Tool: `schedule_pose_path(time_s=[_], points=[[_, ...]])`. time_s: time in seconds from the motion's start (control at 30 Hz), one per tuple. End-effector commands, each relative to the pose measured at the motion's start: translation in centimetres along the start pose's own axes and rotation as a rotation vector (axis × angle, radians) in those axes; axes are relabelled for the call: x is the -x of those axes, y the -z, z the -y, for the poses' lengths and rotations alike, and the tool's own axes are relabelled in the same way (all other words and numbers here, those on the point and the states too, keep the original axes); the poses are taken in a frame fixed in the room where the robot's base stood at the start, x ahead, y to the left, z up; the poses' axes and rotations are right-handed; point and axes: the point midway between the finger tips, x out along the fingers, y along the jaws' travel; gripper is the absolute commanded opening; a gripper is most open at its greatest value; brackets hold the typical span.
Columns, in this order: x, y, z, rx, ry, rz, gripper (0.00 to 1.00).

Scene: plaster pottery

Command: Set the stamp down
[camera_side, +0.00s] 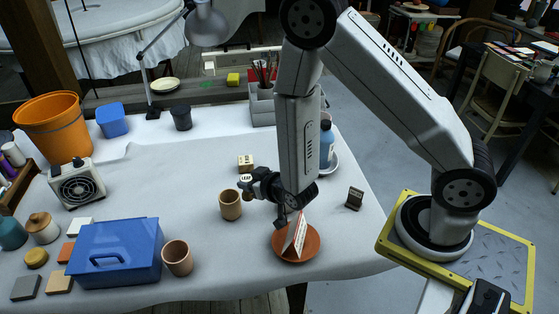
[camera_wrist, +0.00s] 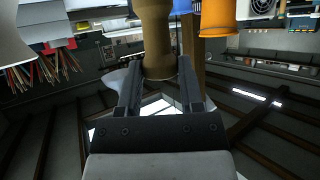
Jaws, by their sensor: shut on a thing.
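The stamp is a tan wooden piece with a narrowed waist. In the wrist view the stamp (camera_wrist: 157,45) stands between the two dark fingers of my gripper (camera_wrist: 158,82), which is shut on it. In the side view my gripper (camera_side: 250,186) points left above the white-covered table.
A tan cup (camera_side: 230,205) stands close in front of my gripper. A terracotta saucer (camera_side: 310,252) with a card stands to the right. A blue box (camera_side: 115,255) is front left. Cloth at centre left is clear.

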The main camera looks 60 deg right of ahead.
Motion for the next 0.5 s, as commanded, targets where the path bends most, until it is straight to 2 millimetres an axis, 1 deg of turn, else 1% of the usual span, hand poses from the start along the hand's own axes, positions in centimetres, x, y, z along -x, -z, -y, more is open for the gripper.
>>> schedule_pose_path(time_s=[0.03,0.2,0.5], points=[[-0.5,0.2,-1.0,-0.003,-0.003,-0.001,0.0],[-1.8,0.7,-3.5,-0.001,0.01,-0.001,0.0],[-3.3,1.2,-8.1,0.011,0.03,-0.003,0.0]])
